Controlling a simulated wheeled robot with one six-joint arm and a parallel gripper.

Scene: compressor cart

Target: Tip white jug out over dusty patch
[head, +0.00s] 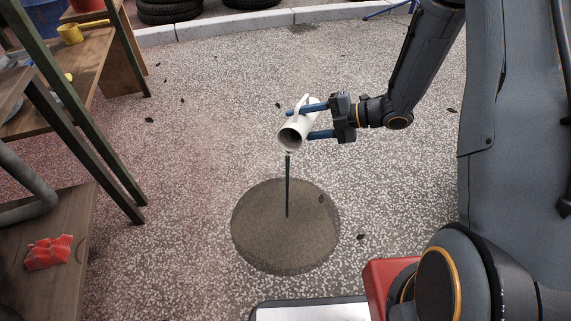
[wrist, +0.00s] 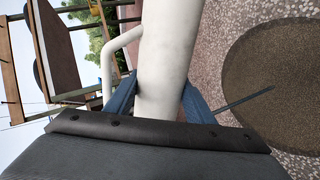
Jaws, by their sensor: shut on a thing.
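The white jug (head: 297,126) is held in the air above the floor in the head view, tilted with its open mouth facing down and toward the camera. Its handle is on the upper side. My gripper (head: 314,121) is shut around the jug's body, with a blue finger on either side. The jug's pale wall (wrist: 165,60) also fills the middle of the wrist view. The dusty patch (head: 285,240) is a round, grey-brown area on the floor below. A thin dark upright line (head: 288,185) runs from just below the mouth to the patch; I cannot tell whether it is a stream or a rod.
A wooden bench (head: 50,262) with a red cloth (head: 48,252) stands at the left, beside shelving with dark posts. A yellow cup (head: 70,33) is on the upper shelf. Tyres (head: 168,10) lie beyond the kerb. Speckled floor around the patch is mostly clear, with scattered leaves.

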